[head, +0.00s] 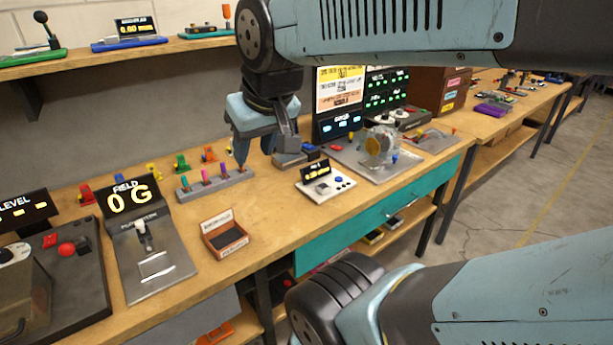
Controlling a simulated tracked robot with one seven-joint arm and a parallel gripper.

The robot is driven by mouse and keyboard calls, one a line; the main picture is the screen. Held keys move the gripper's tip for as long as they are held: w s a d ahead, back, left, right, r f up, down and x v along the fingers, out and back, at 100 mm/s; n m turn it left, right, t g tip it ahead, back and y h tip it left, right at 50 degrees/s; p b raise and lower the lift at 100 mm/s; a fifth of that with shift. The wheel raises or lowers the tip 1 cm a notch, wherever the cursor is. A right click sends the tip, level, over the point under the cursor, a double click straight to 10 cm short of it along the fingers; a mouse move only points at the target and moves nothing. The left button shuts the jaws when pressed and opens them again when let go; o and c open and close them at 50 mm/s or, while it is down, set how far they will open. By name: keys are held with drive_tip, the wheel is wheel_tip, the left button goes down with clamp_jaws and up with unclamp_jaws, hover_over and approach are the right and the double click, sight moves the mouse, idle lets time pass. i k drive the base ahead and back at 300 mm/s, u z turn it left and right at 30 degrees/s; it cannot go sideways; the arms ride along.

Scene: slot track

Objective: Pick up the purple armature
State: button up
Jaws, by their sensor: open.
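A grey rack (214,186) on the wooden bench holds several small coloured pieces standing upright in a row. The one that looks purple, taken as the purple armature (225,171), stands right of a pink one (205,177) and a teal one (183,184). My gripper (262,150) is open and points down over the bench, just right of the purple piece. Its left finger reaches down near the right end of the rack, partly covering the last piece there. Nothing shows between the fingers. Whether a finger touches the rack is not clear.
A brown open box (226,238) and a "FIELD 0 G" display (130,197) stand in front and left. A white panel (324,186) and a clear-cased machine (378,147) stand right. Small red, yellow, green and orange pieces (181,163) sit behind the rack.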

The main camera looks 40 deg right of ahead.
sight(224, 175)
drive_tip(key=u, duration=0.1)
drive_tip(key=k, duration=0.45)
drive_tip(key=z, duration=0.65)
drive_tip(key=i, duration=0.9)
drive_tip(key=u, duration=0.55)
